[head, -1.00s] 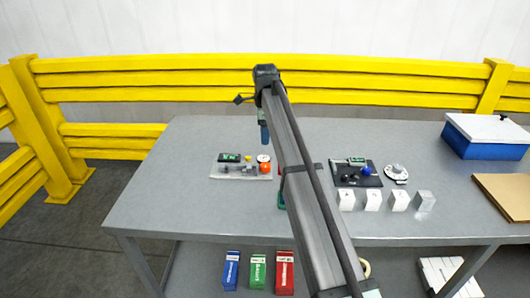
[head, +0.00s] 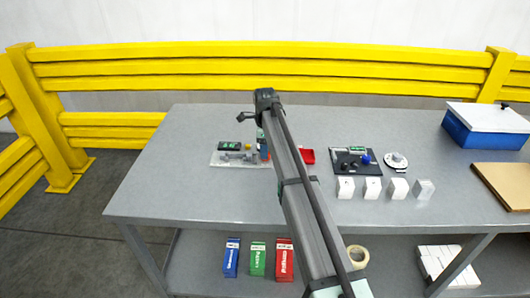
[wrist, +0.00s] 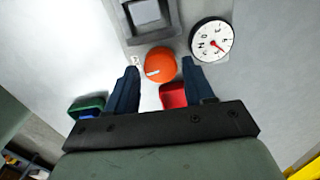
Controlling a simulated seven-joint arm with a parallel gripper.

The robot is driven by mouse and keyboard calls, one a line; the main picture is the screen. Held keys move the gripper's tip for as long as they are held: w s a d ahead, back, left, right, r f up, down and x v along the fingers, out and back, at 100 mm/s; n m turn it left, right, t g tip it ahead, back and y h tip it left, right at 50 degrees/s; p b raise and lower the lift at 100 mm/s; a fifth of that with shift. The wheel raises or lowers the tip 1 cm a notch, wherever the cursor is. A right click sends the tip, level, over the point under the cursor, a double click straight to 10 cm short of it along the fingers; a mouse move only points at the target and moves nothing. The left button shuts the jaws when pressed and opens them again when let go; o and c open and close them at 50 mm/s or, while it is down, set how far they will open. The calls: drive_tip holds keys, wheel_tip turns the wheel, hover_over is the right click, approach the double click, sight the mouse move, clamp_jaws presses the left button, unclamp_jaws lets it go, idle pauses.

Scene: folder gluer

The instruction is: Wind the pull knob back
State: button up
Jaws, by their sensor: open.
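An orange round knob (wrist: 160,65) with a pale mark on its face shows in the wrist view, at the end of a grey block (wrist: 146,18). My gripper (wrist: 159,67) is open, with one dark finger on each side of the knob; I cannot tell whether they touch it. A round white dial (wrist: 211,40) with a red pointer is just right of the knob. In the head view the knob and dial are hidden behind my arm. The pale base plate (head: 222,160) with its grey parts shows left of my gripper (head: 262,150).
A red bin (head: 307,156) is right of my arm. A dark plate with a blue knob (head: 365,160), a second dial (head: 396,161) and several white boxes (head: 372,188) stand further right. A blue box (head: 487,128) is at far right. The table's left side is clear.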

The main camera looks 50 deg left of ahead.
drive_tip(key=shift+f, duration=1)
drive_tip(key=shift+c, duration=0.2)
drive_tip(key=c, duration=0.7)
drive_tip(key=shift+n, duration=2.4)
drive_tip(key=shift+c, duration=0.3)
drive_tip(key=o, duration=0.8)
wheel_tip(320, 180, up, 14)
drive_tip(key=shift+d, duration=0.15)
